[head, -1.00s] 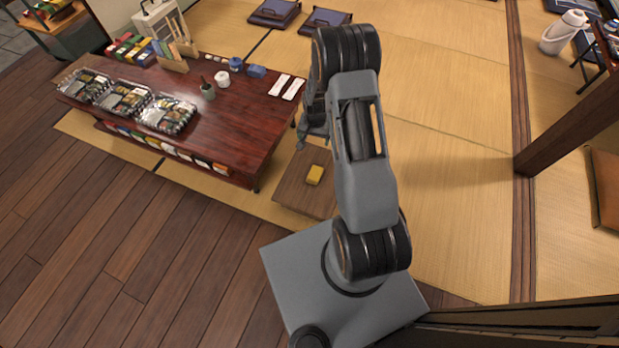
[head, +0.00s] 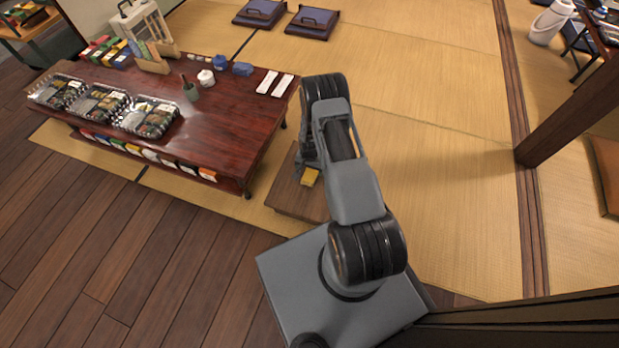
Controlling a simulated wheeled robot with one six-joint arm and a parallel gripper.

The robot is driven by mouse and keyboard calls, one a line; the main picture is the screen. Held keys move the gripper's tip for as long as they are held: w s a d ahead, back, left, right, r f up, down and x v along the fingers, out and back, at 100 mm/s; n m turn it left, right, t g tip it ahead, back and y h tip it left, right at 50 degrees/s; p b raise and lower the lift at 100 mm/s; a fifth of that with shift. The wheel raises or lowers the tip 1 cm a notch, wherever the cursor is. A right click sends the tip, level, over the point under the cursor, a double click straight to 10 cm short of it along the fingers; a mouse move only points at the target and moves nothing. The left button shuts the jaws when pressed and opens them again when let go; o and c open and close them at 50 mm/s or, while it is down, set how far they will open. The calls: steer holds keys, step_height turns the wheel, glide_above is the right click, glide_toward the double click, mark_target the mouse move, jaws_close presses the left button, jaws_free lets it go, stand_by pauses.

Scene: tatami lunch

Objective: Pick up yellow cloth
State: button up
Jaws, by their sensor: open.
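The yellow cloth (head: 310,177) is a small folded block lying on a low brown wooden stool or board (head: 290,196) in the middle of the head view. My gripper (head: 304,172) is low over the board, right at the cloth's far left side. My arm hides part of the gripper and the board's right side. The jaws are open and nothing is seen held in them. I cannot tell whether a finger touches the cloth.
A low dark red table (head: 225,125) stands left of the board, with clear lunch boxes (head: 150,117), a green cup (head: 191,92) and white packets (head: 282,85). A wooden post (head: 575,125) stands at right. Tatami right of my arm is clear.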

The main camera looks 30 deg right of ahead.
mark_target(310, 174)
steer(key=shift+f+b, duration=1.5)
steer(key=shift+f, duration=1.25)
steer(key=shift+c, duration=0.3)
steer(key=shift+r, duration=0.1)
steer(key=c, duration=1)
steer(key=shift+r+p, duration=0.4)
steer(key=shift+r, duration=0.05)
steer(key=r+p, duration=0.2)
steer(key=r, duration=0.1)
steer(key=shift+s+r, duration=0.25)
steer(key=shift+s, duration=0.1)
steer(key=s+r+p, duration=0.6)
steer(key=s+r, duration=0.2)
steer(key=s, duration=0.5)
steer(key=shift+r, duration=0.3)
